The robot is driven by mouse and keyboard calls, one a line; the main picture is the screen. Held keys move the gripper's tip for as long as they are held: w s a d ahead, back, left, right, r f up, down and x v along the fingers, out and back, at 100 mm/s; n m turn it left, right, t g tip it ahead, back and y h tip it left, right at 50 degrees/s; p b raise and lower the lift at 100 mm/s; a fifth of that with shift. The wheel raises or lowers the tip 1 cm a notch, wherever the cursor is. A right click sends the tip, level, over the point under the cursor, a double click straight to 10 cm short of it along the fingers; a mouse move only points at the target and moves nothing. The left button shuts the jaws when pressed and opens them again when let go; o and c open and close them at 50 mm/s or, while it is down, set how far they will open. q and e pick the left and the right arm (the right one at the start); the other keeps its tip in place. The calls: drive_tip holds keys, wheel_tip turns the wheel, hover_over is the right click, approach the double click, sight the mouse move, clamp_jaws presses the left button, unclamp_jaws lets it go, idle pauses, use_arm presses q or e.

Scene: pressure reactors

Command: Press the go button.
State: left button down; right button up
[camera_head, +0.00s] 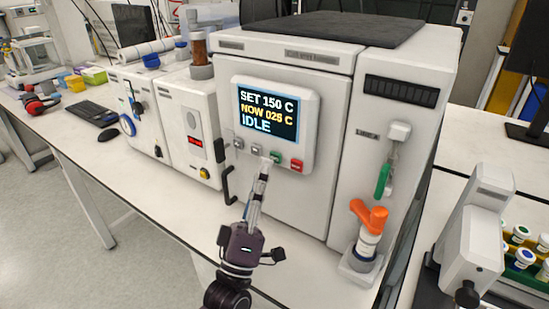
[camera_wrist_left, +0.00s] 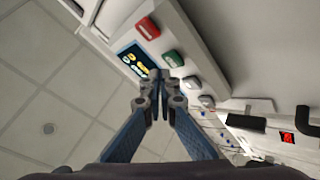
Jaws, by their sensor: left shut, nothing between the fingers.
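The reactor's control panel (camera_head: 270,95) faces me, and its screen (camera_head: 268,112) reads SET 150 C, NOW 025 C, IDLE. Below the screen is a row of buttons: two grey ones at the left, a green button (camera_head: 275,157), and a red button (camera_head: 297,166) at the right. My left gripper (camera_head: 265,166) is shut and empty, its tips just below and left of the green button. In the left wrist view the fingertips (camera_wrist_left: 163,78) lie close to the green button (camera_wrist_left: 173,59), with the red button (camera_wrist_left: 147,28) beyond. I cannot tell whether they touch the panel. Button lettering is too small to read.
A black handle (camera_head: 228,185) sticks out left of the gripper. An orange-handled valve (camera_head: 369,216) and a green lever (camera_head: 383,180) are on the right of the reactor. The bench strip (camera_head: 190,210) in front of the reactor is mostly clear.

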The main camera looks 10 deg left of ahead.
use_arm(q)
drive_tip(key=shift+w, duration=0.15)
drive_tip(key=shift+w+d, duration=0.15)
drive_tip(key=shift+w, duration=0.1)
drive_tip(key=shift+w+d, duration=0.1)
drive_tip(key=shift+w, duration=0.25)
idle(0.8)
drive_tip(key=shift+s, duration=0.2)
drive_tip(key=shift+s+a, duration=0.25)
drive_tip(key=shift+s, duration=0.35)
drive_tip(key=s, duration=0.1)
drive_tip(key=s+a, duration=0.1)
drive_tip(key=s, duration=0.1)
drive_tip(key=s+p, duration=0.1)
drive_tip(key=shift+s+a, duration=0.35)
drive_tip(key=shift+f, duration=0.1)
idle(0.7)
